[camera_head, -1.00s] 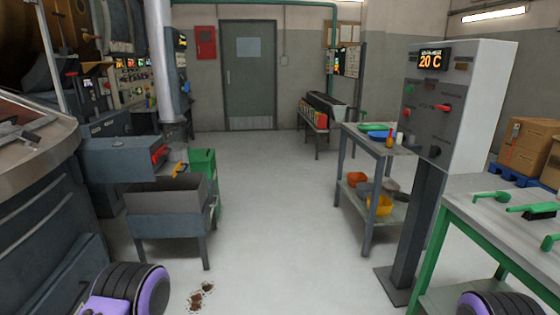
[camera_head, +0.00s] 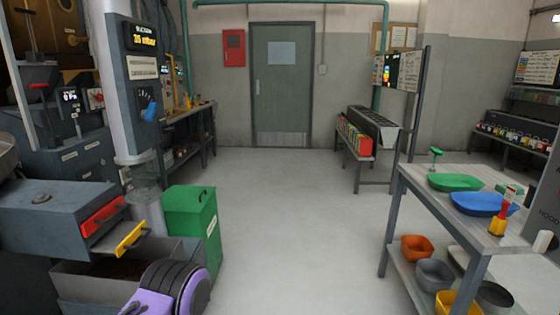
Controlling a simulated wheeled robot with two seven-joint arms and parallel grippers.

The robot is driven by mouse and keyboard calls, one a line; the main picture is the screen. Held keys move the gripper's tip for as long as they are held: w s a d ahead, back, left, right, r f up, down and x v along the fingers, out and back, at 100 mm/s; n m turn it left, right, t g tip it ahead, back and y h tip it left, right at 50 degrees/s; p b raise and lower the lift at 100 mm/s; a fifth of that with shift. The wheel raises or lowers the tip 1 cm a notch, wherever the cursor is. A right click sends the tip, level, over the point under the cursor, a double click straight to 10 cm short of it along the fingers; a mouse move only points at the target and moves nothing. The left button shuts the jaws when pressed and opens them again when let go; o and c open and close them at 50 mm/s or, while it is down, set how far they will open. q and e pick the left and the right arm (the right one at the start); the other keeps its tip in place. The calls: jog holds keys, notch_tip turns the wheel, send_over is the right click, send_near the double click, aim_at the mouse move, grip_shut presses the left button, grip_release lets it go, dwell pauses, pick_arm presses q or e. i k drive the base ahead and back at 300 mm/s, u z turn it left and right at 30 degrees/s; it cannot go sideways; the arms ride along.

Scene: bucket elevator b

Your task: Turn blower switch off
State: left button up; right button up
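A grey control panel (camera_head: 138,70) is mounted on the pale vertical pipe at the left. It has a lit orange display (camera_head: 142,36) at its top and a blue knob (camera_head: 150,110) on a dark dial plate lower down. The lettering is too small to tell whether this knob is the blower switch. Another grey panel is cut off at the right edge, with part of the word "HOOD" (camera_head: 548,216) on it. Neither of my grippers is in view.
A grey machine with red and yellow handles (camera_head: 128,238) and a green bin (camera_head: 190,222) stand at the left. A shelf table with green and blue trays (camera_head: 482,203) stands at the right. The floor (camera_head: 300,220) between them is clear up to the grey door (camera_head: 281,85).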

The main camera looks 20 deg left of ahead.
aim_at(166, 130)
jog(key=i, duration=3.3)
jog(key=u, duration=1.8)
